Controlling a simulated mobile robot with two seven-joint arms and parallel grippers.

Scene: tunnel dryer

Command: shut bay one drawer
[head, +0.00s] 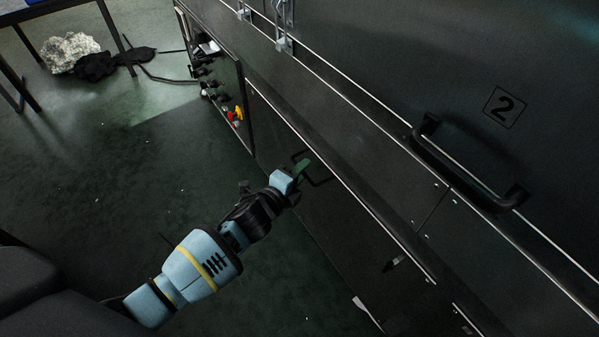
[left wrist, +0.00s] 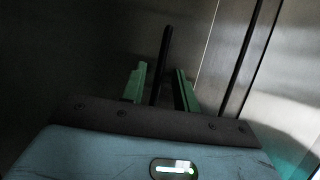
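My left gripper (head: 302,168) is at a dark bar handle (head: 320,182) on the low dark front panel of the dryer (head: 340,222). In the left wrist view the two green fingers (left wrist: 160,88) stand apart, with the dark handle bar (left wrist: 166,48) running between them. A gap shows between the bar and the fingers, so the gripper looks open around the handle. No bay one number shows on this panel. I cannot tell how far the drawer stands out, if at all. My right gripper is not in view.
A panel marked 2 (head: 504,107) with a large handle (head: 465,172) is above and to the right. A control box (head: 225,100) with a red and yellow button is at the dryer's far end. A table and floor clutter (head: 75,55) stand far left. The floor between is open.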

